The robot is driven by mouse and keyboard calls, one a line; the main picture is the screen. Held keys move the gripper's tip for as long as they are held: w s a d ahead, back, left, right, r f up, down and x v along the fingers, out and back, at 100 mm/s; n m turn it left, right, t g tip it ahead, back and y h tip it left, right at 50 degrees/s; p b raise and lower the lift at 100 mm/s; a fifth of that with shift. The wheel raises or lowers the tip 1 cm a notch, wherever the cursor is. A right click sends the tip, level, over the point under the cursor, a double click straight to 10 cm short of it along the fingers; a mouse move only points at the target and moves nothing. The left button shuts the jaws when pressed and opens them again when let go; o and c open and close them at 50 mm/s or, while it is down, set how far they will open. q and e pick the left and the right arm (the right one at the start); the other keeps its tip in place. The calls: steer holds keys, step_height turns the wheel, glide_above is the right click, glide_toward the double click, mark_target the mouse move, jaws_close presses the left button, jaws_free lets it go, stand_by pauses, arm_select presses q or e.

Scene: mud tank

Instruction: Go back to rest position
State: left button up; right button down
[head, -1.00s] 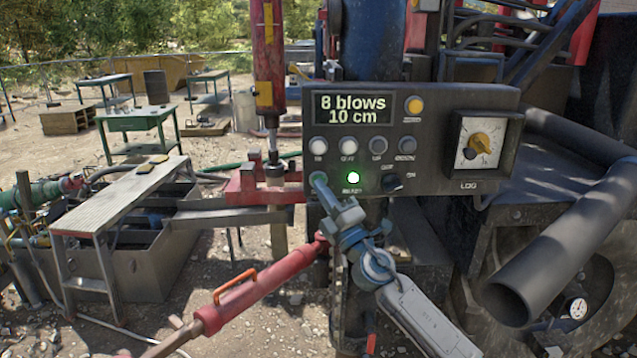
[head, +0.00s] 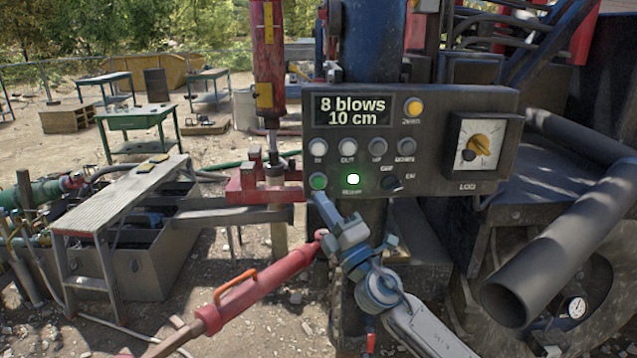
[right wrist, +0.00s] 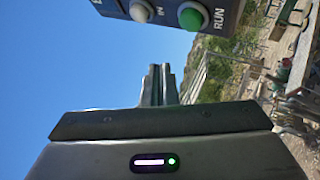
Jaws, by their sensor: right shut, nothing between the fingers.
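My right gripper (head: 322,197) is shut and empty, just below the lower left corner of the dark control panel (head: 440,112). The green RUN button (head: 318,182) sits right above its fingertips, with a small gap between them. In the right wrist view the shut fingers (right wrist: 158,72) point up, below and left of the green button (right wrist: 192,16). The panel display reads "8 blows 10 cm", and a green lamp (head: 353,179) is lit. My left gripper is not in view.
A black pipe (head: 545,265) slants across the right side, close to my right arm. A red cylinder with an orange handle (head: 250,293) lies below and left of the gripper. A wooden-topped bench (head: 125,195) stands at left. Open gravel lies between them.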

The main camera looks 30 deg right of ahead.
steer(key=shift+s+a, duration=0.15)
steer(key=shift+s, duration=0.2)
stand_by(0.3)
